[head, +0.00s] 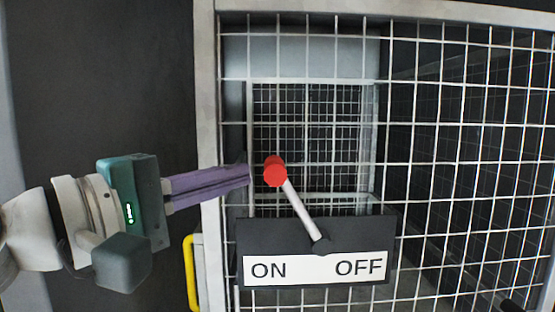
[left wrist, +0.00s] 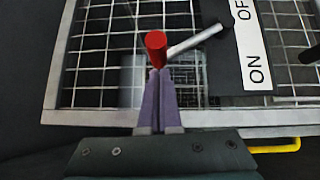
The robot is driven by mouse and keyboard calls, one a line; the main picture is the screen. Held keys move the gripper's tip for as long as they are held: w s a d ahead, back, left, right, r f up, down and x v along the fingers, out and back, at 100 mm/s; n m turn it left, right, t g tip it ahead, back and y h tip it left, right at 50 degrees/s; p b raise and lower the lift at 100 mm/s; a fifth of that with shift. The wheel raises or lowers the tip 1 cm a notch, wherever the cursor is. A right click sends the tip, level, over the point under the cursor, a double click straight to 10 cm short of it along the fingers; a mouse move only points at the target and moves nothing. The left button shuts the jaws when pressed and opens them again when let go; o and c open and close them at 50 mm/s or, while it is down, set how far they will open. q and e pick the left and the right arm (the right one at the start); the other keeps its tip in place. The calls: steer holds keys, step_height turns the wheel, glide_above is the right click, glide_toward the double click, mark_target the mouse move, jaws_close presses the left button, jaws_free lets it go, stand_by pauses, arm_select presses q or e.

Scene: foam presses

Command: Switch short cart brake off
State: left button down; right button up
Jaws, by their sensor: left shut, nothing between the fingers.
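The brake lever has a red knob (head: 275,172) on a pale rod (head: 302,212), which rises from a dark box (head: 315,232) with a white label reading ON at left and OFF at right. The lever leans left, toward the ON side. My left gripper (head: 247,175) has purple fingers, shut and empty, pointing right at the knob's left side, with a small gap showing in the head view. In the left wrist view, the fingertips (left wrist: 159,72) end right at the red knob (left wrist: 155,48); I cannot tell whether they touch. My right gripper is not in view.
A wire mesh cart wall (head: 450,140) stands behind the lever, with a light frame post (head: 208,120) at its left. A yellow handle (head: 190,270) sits low at the left of the post. The space right of the knob, above the OFF side, looks clear.

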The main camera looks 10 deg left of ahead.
arm_select(q)
steer(key=shift+w+d, duration=0.1)
steer(key=shift+d, duration=0.4)
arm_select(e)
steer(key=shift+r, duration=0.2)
